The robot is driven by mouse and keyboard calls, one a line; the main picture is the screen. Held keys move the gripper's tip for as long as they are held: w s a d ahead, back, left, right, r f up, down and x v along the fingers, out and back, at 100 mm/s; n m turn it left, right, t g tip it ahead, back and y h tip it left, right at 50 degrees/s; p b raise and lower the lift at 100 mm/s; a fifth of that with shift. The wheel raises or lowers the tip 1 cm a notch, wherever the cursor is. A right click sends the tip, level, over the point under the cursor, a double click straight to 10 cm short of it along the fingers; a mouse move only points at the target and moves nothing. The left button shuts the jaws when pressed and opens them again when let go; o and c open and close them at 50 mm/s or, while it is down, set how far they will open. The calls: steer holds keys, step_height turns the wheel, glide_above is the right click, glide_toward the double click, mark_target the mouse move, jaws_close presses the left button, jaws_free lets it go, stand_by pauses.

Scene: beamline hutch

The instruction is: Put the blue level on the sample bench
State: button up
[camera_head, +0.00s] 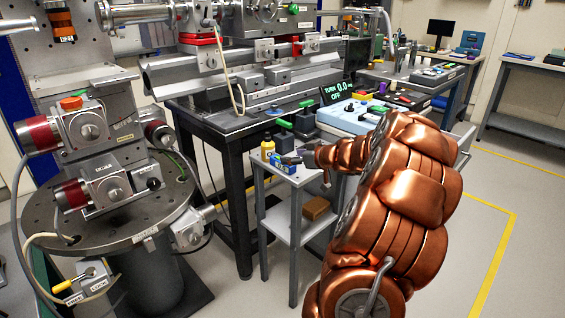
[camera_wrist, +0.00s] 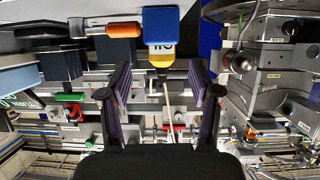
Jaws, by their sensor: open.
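The blue level appears to be the small blue piece (camera_head: 281,163) on the top of a small grey cart (camera_head: 301,180), beside a yellow bottle (camera_head: 267,147). In the wrist view, which looks upside down, a blue block (camera_wrist: 174,25) shows end-on in front of the bottle (camera_wrist: 162,57). My gripper (camera_head: 292,158) is at the cart top, close to the blue piece and partly covering it. Its two fingers (camera_wrist: 160,88) are apart with nothing held between them. A dark-framed bench (camera_head: 235,122) stands behind the cart; no label shows whether it is the sample bench.
An orange-handled tool (camera_wrist: 110,29) lies beside the blue block. A brown box (camera_head: 316,208) sits on the cart's lower shelf. A round stage with motors (camera_head: 125,215) stands at left. Metal rail equipment (camera_head: 235,70) fills much of the bench. Open floor (camera_head: 500,190) lies right.

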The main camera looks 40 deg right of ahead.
steer(key=shift+s+f, duration=0.2)
steer(key=shift+s, duration=0.05)
steer(key=shift+w+f+y, duration=0.1)
steer(key=shift+y, duration=0.2)
steer(key=shift+f+b+x, duration=0.15)
steer(key=shift+b+x, duration=0.45)
steer(key=shift+x, duration=1.25)
steer(key=shift+f+b+x, duration=0.1)
steer(key=shift+b+x, duration=0.5)
steer(key=shift+x, duration=1.25)
steer(key=shift+a, duration=0.1)
steer(key=shift+c, duration=0.2)
jaws_close()
